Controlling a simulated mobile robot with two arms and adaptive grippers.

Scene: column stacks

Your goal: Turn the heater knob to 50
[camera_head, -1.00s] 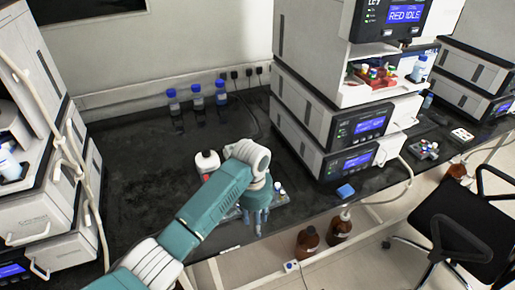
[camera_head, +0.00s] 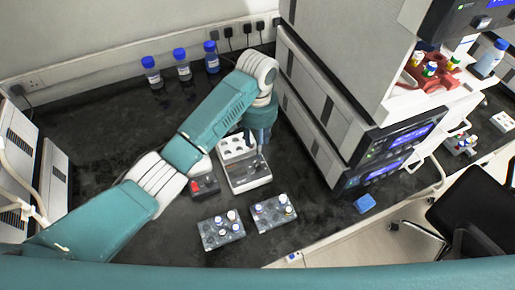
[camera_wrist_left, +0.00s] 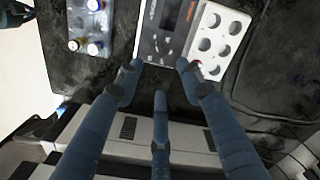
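The heater (camera_head: 250,180) stands on the black bench in the head view, with a white block of round wells at its far end and a grey panel at its near end. In the left wrist view, the heater's panel (camera_wrist_left: 163,30) shows a small display and dark controls; I cannot tell which one is the knob. My right gripper cannot be made out.
Two vial racks (camera_head: 222,231) (camera_head: 273,213) stand in front of the heater. A small red-and-dark device (camera_head: 204,186) is left of it. A tall instrument stack (camera_head: 325,110) rises close on the right. Blue-capped bottles (camera_head: 182,64) stand at the back wall.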

